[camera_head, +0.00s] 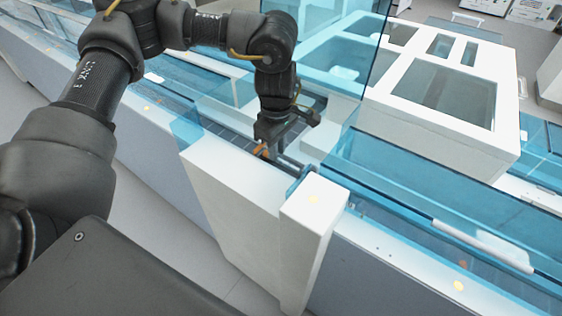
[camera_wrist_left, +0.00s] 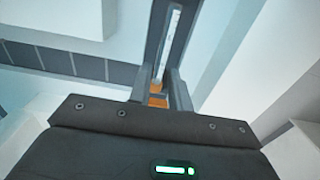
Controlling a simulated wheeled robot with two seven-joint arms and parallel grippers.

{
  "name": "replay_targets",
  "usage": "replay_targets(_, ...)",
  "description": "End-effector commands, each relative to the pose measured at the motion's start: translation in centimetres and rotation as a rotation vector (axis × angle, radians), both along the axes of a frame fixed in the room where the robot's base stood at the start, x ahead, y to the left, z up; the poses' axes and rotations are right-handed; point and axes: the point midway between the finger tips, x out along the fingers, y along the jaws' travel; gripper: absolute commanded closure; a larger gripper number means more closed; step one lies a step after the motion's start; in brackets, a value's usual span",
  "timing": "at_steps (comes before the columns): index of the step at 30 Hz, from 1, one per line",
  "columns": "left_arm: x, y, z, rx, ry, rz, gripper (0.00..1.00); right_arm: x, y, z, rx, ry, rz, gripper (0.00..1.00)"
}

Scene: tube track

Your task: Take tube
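My left gripper (camera_head: 275,140) reaches down over the track behind the white wall block in the head view. In the left wrist view, its two fingers (camera_wrist_left: 160,92) stand close together, one on each side of a small orange part (camera_wrist_left: 157,101), probably the tube's end. The orange also shows in the head view (camera_head: 262,149), just below the gripper. The rest of the tube cannot be told apart from the dark track. I cannot tell whether the fingers touch the orange part or only straddle it. My right gripper is not in view.
A white wall block (camera_head: 315,205) stands right in front of the gripper. Blue see-through panels (camera_head: 440,185) line the track, and a tall one (camera_head: 335,45) rises behind my left wrist. A white housing with windows (camera_head: 440,95) stands at the right. Grey floor (camera_head: 150,195) lies in front.

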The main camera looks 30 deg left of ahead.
Motion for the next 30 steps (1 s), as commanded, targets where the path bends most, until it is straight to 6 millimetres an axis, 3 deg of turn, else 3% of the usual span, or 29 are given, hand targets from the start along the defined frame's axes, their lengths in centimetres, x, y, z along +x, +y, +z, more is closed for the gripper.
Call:
replay_targets(3,0.0,0.0,-1.5,0.0,0.001,0.0,0.81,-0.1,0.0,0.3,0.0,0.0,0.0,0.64)
replay_targets(8,0.0,0.0,-2.0,-0.001,0.0,0.0,0.81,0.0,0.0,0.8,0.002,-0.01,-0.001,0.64)
replay_targets(12,0.0,0.0,-2.0,0.0,0.0,-0.001,0.81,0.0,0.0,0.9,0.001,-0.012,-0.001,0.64)
replay_targets(17,0.0,0.0,-1.9,0.0,0.0,-0.001,0.99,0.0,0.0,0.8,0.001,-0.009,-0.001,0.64)
replay_targets(26,0.0,0.0,-1.7,0.0,-0.001,-0.001,1.0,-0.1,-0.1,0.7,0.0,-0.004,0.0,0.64)
replay_targets(30,0.0,-0.1,0.1,-0.001,-0.002,-0.001,1.0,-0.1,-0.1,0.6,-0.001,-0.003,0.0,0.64)
